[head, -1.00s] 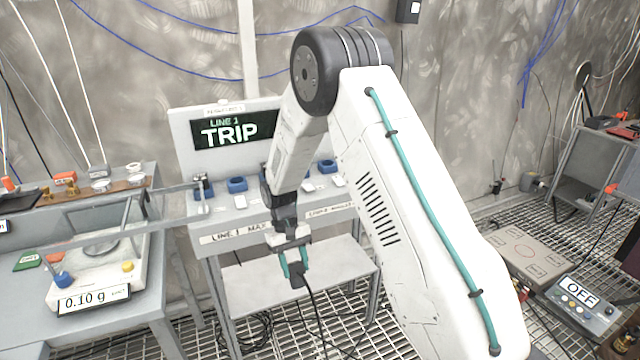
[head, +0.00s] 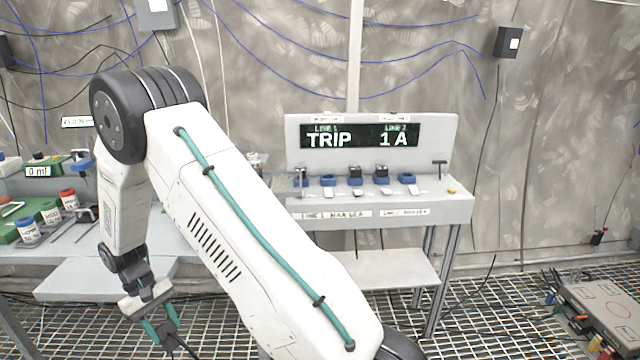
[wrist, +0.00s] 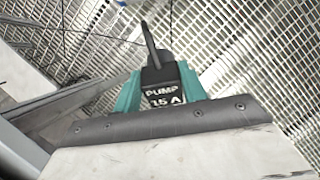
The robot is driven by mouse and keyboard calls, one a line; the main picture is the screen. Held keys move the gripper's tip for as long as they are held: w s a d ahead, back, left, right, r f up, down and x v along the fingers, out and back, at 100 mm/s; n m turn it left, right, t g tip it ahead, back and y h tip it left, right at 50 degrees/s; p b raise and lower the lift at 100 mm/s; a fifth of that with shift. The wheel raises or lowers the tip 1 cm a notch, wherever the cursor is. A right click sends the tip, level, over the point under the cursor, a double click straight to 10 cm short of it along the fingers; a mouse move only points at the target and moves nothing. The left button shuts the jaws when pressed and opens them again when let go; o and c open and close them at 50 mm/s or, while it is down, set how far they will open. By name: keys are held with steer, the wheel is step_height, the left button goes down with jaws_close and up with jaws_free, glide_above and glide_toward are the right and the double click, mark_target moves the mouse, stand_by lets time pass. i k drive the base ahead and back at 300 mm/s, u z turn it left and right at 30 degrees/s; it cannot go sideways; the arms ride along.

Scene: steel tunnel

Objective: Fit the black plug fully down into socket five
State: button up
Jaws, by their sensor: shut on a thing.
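My gripper (head: 162,330) is at the lower left of the head view, shut on a black plug (wrist: 160,82). In the wrist view the plug sits between the teal fingers, with a label reading PUMP 15 A and its cable leading away. A socket bench (head: 450,205) stands to the right of the gripper, well apart from it. Blue sockets stand in a row on it. The rightmost blue socket (head: 407,178) looks empty; socket numbers are too small to read. Black plugs appear in the middle socket (head: 355,180) and the one right of it (head: 382,180).
The bench display (head: 360,136) reads LINE 1 TRIP and LINE 2 1 A. A black T-shaped handle (head: 440,166) stands at the bench's right end. A left table holds small jars (head: 68,198) and a green tray. A grey box (head: 605,310) lies on the grating at lower right.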

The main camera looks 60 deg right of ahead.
mark_target(407, 181)
steer(key=u, duration=1.3)
steer(key=k, duration=1.7)
steer(key=z, duration=1.6)
steer(key=i, duration=0.1)
steer(key=z, duration=0.3)
